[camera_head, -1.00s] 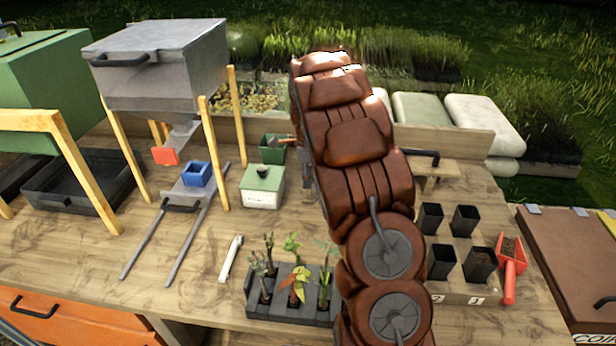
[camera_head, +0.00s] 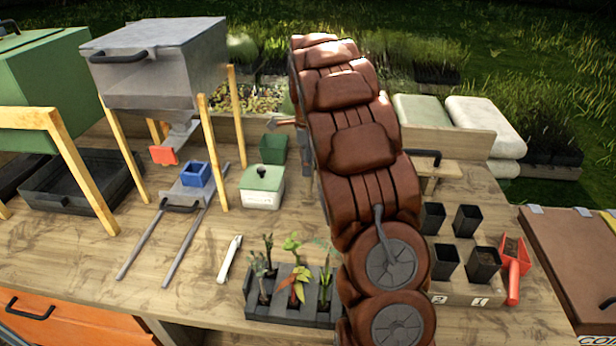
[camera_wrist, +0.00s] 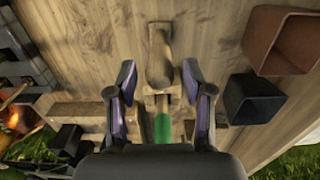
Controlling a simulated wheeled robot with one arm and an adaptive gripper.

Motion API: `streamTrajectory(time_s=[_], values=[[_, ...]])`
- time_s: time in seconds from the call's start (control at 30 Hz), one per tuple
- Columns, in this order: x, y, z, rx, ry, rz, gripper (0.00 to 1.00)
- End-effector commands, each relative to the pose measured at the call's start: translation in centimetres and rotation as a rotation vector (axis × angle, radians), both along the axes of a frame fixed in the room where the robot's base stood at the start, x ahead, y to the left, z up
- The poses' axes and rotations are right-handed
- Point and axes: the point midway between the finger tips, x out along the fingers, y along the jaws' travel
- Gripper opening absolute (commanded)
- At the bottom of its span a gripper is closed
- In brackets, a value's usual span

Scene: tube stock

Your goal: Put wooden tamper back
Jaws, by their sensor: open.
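In the wrist view a rounded wooden piece (camera_wrist: 160,62), which looks like the wooden tamper, lies just beyond and between the fingertips of my gripper (camera_wrist: 160,88). The two fingers are spread apart with a gap on each side of it, and nothing is clamped. A green piece (camera_wrist: 162,127) shows between the fingers, nearer to the camera, below a pale wooden part. In the head view my brown arm hides the gripper's tips and the tamper.
A seedling tray (camera_head: 290,312) stands left of my arm. Several black pots, one here (camera_head: 432,217), and a red scoop (camera_head: 514,268) stand to its right. A green-lidded box (camera_head: 262,188) and green pot (camera_head: 273,149) are at left. Bare tabletop lies at front left.

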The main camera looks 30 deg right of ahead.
Motion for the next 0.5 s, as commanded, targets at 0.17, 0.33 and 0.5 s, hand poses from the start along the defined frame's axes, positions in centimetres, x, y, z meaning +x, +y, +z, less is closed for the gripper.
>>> streamTrajectory(time_s=[0.17,0.33,0.5], values=[[0.1,-0.1,2.4,-0.002,-0.004,-0.001,0.52],[0.1,-0.1,4.5,-0.003,-0.003,0.0,0.52],[0.1,0.0,6.0,-0.001,-0.002,0.001,0.52]])
